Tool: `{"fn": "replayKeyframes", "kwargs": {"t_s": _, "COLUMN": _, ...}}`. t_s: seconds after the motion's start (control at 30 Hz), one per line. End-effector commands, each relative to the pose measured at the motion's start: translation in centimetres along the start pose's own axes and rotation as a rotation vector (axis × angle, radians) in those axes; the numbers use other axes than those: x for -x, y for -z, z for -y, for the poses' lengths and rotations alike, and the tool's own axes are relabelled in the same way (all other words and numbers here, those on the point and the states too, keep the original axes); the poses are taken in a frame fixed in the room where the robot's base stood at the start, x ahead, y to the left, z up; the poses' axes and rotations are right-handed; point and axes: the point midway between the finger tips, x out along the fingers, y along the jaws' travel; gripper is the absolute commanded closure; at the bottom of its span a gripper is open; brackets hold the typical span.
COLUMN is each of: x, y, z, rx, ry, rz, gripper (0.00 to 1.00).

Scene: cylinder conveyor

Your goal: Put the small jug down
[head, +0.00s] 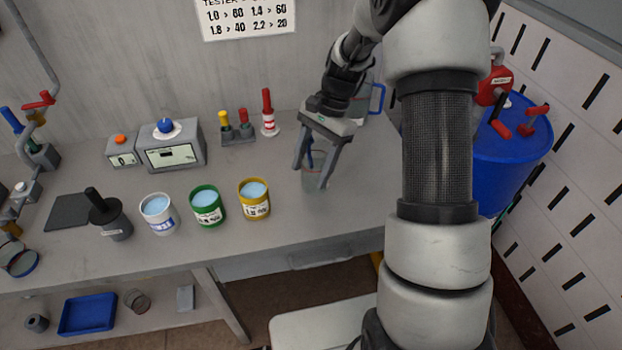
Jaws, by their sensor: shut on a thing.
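My gripper (312,174) points down over the grey bench (350,205), right of the cups. It is shut on the small jug (312,183), which looks clear with a blue part between the fingers. The fingers hide much of the jug. I cannot tell whether its base touches the bench top.
White (158,213), green (208,206) and yellow (254,199) cups of pale blue liquid stand to the left. A larger jug's blue handle (379,98) shows behind my gripper. A blue barrel (515,150) stands right of the bench. Bench space in front of my gripper is clear.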

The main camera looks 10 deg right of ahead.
Motion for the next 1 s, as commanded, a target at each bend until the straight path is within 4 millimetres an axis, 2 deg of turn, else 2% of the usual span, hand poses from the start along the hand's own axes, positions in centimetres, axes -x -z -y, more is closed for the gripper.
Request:
{"fn": "replayKeyframes", "kwargs": {"t_s": 0.3, "x": -3.4, "y": 1.3, "z": -0.1, "rx": 0.002, "ry": -0.001, "rz": 0.002, "gripper": 0.65}}
{"fn": "replayKeyframes", "kwargs": {"t_s": 0.67, "x": -3.8, "y": 1.5, "z": -0.1, "rx": 0.003, "ry": -0.001, "rz": 0.0, "gripper": 0.65}}
{"fn": "replayKeyframes", "kwargs": {"t_s": 0.7, "x": -3.7, "y": 1.5, "z": -0.1, "rx": 0.003, "ry": -0.001, "rz": 0.0, "gripper": 0.36}}
{"fn": "replayKeyframes", "kwargs": {"t_s": 0.77, "x": -3.7, "y": 1.5, "z": -0.1, "rx": 0.003, "ry": -0.001, "rz": 0.0, "gripper": 0.26}}
{"fn": "replayKeyframes", "kwargs": {"t_s": 1.0, "x": -3.7, "y": 1.4, "z": -0.1, "rx": 0.003, "ry": -0.001, "rz": 0.0, "gripper": 0.24}}
